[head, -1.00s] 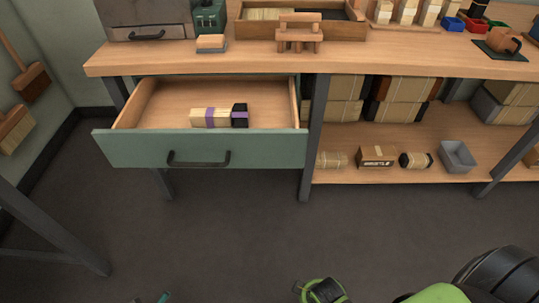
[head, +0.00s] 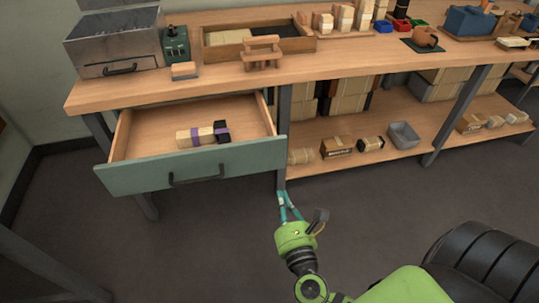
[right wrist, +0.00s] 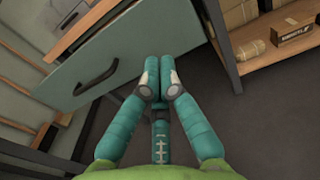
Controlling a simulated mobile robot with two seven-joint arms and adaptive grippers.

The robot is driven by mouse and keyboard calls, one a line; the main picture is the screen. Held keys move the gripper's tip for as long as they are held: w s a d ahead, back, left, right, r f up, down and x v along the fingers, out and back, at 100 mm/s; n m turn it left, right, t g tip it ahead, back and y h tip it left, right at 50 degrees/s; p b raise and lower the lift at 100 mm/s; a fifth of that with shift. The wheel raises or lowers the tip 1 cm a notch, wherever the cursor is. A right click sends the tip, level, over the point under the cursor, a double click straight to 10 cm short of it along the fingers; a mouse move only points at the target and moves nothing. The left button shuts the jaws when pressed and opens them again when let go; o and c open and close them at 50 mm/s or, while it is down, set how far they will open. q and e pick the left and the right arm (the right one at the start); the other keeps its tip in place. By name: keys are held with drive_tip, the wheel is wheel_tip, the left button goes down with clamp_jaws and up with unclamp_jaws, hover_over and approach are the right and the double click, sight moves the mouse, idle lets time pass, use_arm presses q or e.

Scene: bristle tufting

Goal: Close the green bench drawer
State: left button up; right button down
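The green bench drawer (head: 235,168) stands pulled out under the bench top, with its dark bar handle (head: 196,180) on the front. In it lies a bundle of pale bristles (head: 190,138) with purple bands and a dark end. My right gripper (head: 284,199) is below the right end of the drawer front, off the handle. In the right wrist view the fingertips (right wrist: 159,77) are together with nothing seen between them, near the right end of the green front (right wrist: 135,50); I cannot tell whether they touch it. The handle (right wrist: 96,78) is to their left. My left gripper is out of view.
The bench top (head: 210,86) carries a metal box, trays and a small wooden stand. A grey bench leg (head: 283,120) stands right of the drawer. The lower shelf (head: 330,168) holds boxes and bundles. The floor in front is clear.

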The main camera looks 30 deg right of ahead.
sight(268, 151)
drive_tip(key=p+x, duration=0.1)
drive_tip(key=x, duration=1.2)
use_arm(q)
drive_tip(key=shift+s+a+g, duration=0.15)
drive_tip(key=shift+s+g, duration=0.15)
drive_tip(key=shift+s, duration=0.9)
use_arm(e)
drive_tip(key=shift+w+d+f, duration=0.1)
drive_tip(key=shift+w+d, duration=0.05)
drive_tip(key=shift+w, duration=0.25)
drive_tip(key=shift+w, duration=0.1)
